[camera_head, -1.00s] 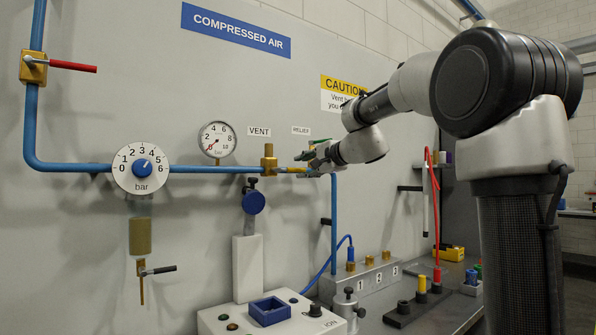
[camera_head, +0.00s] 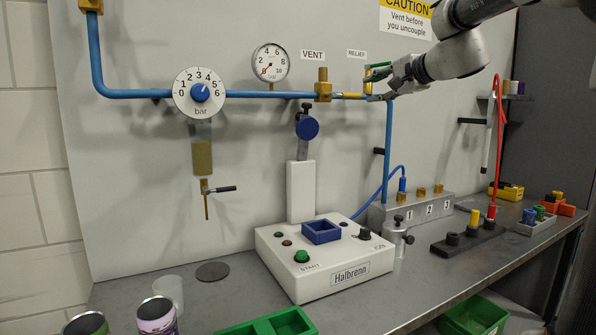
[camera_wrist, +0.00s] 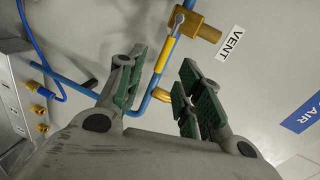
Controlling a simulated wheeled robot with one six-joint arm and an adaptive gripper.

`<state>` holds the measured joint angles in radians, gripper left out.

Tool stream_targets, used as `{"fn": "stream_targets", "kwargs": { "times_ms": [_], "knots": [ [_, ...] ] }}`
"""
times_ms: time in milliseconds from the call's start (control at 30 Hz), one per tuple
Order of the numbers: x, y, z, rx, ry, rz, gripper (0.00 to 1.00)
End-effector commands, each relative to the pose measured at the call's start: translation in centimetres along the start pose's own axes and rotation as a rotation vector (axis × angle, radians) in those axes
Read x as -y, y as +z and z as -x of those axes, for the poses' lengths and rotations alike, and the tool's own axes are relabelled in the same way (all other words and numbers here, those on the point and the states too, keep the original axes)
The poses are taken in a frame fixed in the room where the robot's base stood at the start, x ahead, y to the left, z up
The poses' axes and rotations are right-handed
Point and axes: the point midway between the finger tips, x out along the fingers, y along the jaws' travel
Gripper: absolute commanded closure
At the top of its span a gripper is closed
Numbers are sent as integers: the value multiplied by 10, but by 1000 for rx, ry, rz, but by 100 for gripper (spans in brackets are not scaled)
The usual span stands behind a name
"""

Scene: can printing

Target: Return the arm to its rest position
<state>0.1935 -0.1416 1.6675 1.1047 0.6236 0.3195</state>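My gripper (camera_head: 376,82) is at the right end of the blue pipe (camera_head: 265,95), beside the yellow lever (camera_head: 350,96) of the brass vent valve (camera_head: 323,85). In the wrist view my gripper (camera_wrist: 165,88) is open, its green-padded fingers spread apart with nothing clamped between them. The yellow lever (camera_wrist: 164,66) shows beyond the gap, lying along the pipe, and the brass valve body (camera_wrist: 198,26) is above it. I cannot tell whether a finger touches the lever or pipe. My arm (camera_head: 455,55) reaches in from the upper right.
A white Halbrenn machine (camera_head: 325,262) stands on the grey bench (camera_head: 365,308). Cans (camera_head: 157,318) and a clear cup (camera_head: 168,290) are at the front left, green bins (camera_head: 272,325) at the front edge. A red hose (camera_head: 499,130) hangs at right. The wall panel is close behind my gripper.

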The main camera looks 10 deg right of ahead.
Motion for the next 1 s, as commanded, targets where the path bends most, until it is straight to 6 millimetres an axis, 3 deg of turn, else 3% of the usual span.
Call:
{"fn": "stream_targets", "kwargs": {
  "times_ms": [133,233,400,600,733,1000],
  "knots": [
    [-79,10,9,70,199,171,65],
    [-150,30,45,162,385,348,65],
    [-256,69,136,358,677,652,65],
    [-349,98,248,548,931,967,65],
    [-369,108,277,560,954,1058,65],
    [-360,114,278,539,908,1095,65]
  ]
}}
